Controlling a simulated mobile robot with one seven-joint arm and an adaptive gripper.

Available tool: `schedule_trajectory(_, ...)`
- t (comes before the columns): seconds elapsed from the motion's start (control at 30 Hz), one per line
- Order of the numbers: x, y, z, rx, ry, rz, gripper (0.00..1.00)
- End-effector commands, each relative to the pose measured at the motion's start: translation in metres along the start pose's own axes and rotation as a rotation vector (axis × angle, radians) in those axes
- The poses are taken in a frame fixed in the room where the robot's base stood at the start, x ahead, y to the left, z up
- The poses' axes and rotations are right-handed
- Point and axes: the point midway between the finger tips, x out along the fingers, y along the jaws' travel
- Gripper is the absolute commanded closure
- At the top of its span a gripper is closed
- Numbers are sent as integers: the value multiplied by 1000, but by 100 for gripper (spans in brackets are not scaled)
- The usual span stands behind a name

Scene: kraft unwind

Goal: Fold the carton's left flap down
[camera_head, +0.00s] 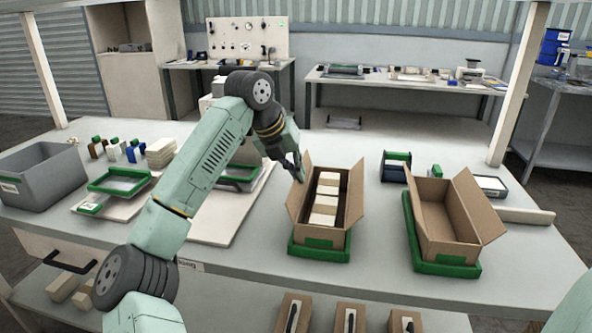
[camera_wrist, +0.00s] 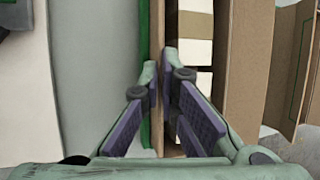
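A brown open-topped carton (camera_head: 342,225) stands on a green base (camera_head: 319,251) on the table, with several pale blocks (camera_head: 324,205) inside. Its left flap (camera_head: 299,201) and right flap (camera_head: 355,192) stand up. My gripper (camera_head: 299,179) is at the top of the left flap. In the wrist view my two fingertips (camera_wrist: 162,78) are close together, with the thin brown left flap (camera_wrist: 157,25) running between or just behind them. Contact is not clear. The pale blocks (camera_wrist: 196,50) show just to the right of the fingers.
A second open carton (camera_head: 445,238) stands on a green tray (camera_head: 417,250) to the right. A grey bin (camera_head: 42,185), green-rimmed trays (camera_head: 122,182) and small coloured items are at the left. A green-topped black box (camera_head: 395,168) stands behind. Some table is clear between the cartons.

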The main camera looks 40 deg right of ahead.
Motion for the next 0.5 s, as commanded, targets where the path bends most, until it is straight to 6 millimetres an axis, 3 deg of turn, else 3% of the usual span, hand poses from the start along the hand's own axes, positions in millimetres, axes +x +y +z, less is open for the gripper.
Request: schedule_trajectory(0.5,-1,-11,1,65,-4,155,100)
